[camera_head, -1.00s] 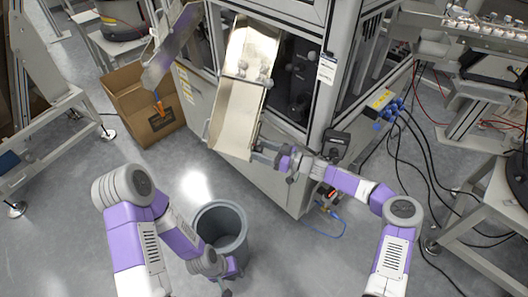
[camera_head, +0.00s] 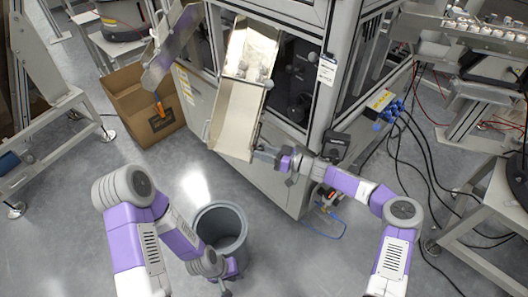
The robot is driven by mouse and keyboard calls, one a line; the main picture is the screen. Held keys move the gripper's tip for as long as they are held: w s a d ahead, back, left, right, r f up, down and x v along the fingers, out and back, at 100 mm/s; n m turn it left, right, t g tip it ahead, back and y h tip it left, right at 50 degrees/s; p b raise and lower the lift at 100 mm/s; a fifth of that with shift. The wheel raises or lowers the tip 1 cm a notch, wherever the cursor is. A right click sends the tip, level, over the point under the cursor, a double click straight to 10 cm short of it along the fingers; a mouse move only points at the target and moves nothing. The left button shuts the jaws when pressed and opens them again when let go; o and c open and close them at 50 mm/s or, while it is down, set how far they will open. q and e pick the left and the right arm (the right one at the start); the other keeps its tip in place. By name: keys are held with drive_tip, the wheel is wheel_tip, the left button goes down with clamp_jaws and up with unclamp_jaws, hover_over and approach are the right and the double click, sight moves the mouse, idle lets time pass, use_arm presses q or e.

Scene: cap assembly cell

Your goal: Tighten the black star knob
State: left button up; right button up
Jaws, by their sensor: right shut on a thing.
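A shiny metal chute (camera_head: 238,110) leans against the front of the grey machine cabinet. My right gripper (camera_head: 258,153) is at the chute's lower right edge, against the cabinet front. It is shut on a small part there, which I take to be the black star knob. The knob itself is hidden by the fingers. My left gripper (camera_head: 226,290) hangs low beside the grey bin, near the bottom edge of the view. Its fingers are too small to tell whether they are open or shut.
A grey bin (camera_head: 222,225) stands on the floor by my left forearm. An open cardboard box (camera_head: 130,95) is at the left of the cabinet (camera_head: 205,110). Cables (camera_head: 402,150) hang at the right. The floor left of the bin is clear.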

drive_tip(key=shift+f+m+p, duration=0.2)
drive_tip(key=shift+m+p, duration=1.35)
drive_tip(key=shift+m, duration=7.05)
drive_tip(key=shift+f+m+p, duration=0.15)
drive_tip(key=shift+m+p, duration=1.4)
drive_tip(key=shift+m, duration=7.05)
drive_tip(key=o, duration=1.1)
drive_tip(key=shift+c, duration=0.2)
